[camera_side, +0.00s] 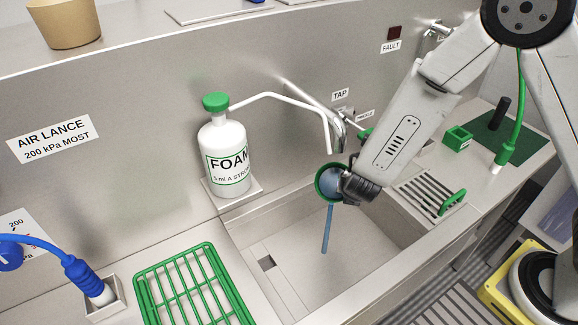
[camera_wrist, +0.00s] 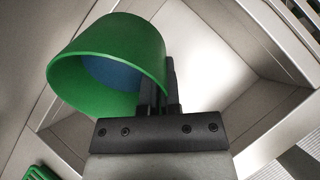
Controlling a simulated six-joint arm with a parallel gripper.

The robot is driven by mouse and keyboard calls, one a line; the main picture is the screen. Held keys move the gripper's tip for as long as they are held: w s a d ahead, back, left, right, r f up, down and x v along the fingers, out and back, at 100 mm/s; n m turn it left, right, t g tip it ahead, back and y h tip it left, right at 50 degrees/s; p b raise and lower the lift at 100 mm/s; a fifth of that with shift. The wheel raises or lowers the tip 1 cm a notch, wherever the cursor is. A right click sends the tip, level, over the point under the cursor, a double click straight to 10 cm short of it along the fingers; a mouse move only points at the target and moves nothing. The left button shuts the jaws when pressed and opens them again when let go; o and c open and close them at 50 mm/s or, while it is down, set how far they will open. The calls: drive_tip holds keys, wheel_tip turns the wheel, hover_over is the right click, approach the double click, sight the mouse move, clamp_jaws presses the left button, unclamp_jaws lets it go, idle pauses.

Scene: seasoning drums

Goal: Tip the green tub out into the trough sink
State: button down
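The green tub (camera_side: 321,184) is tilted on its side over the trough sink (camera_side: 345,235), its mouth turned toward the left. A blue stream (camera_side: 328,230) runs from its mouth down toward the sink floor. My gripper (camera_side: 352,186) is shut on the tub's wall, its dark fingers at the right side of the tub. In the wrist view the tub (camera_wrist: 115,45) shows its open mouth with blue contents inside, and the gripper fingers (camera_wrist: 165,88) press against its side. The sink (camera_wrist: 215,45) shows behind it. The tub's far side is hidden.
A white FOAM bottle (camera_side: 226,158) with a green cap and long spout stands behind the sink. A green rack (camera_side: 190,285) lies to the left. A slotted drain tray (camera_side: 428,193) with a green handle is at right. A tap (camera_side: 340,135) is close behind the tub.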

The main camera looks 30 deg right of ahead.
drive_tip(key=shift+s+a+f+t+h, duration=0.15)
drive_tip(key=shift+f+t+h, duration=0.2)
drive_tip(key=shift+f, duration=0.75)
drive_tip(key=shift+s+a+r+t+h, duration=0.2)
drive_tip(key=shift+r+t+h, duration=0.25)
drive_tip(key=shift+t+h, duration=0.5)
drive_tip(key=shift+s+a+r+t+h, duration=0.15)
drive_tip(key=shift+r+t+h, duration=0.3)
drive_tip(key=shift+t+h, duration=0.4)
idle(1.9)
drive_tip(key=shift+s+a+r+t+h+b, duration=0.3)
drive_tip(key=shift+s+a+t+h, duration=0.15)
drive_tip(key=shift+s+a+t, duration=0.25)
idle(0.8)
drive_tip(key=shift+n+t+h, duration=0.3)
drive_tip(key=shift+t+h, duration=0.1)
drive_tip(key=shift+t, duration=0.15)
idle(0.3)
drive_tip(key=shift+r, duration=0.1)
drive_tip(key=shift+w+d+f+g+y, duration=0.3)
drive_tip(key=shift+w+d+g+y, duration=0.45)
drive_tip(key=shift+g, duration=0.25)
drive_tip(key=shift+f+g+y, duration=0.3)
drive_tip(key=shift+g+y, duration=0.25)
drive_tip(key=shift+g, duration=0.05)
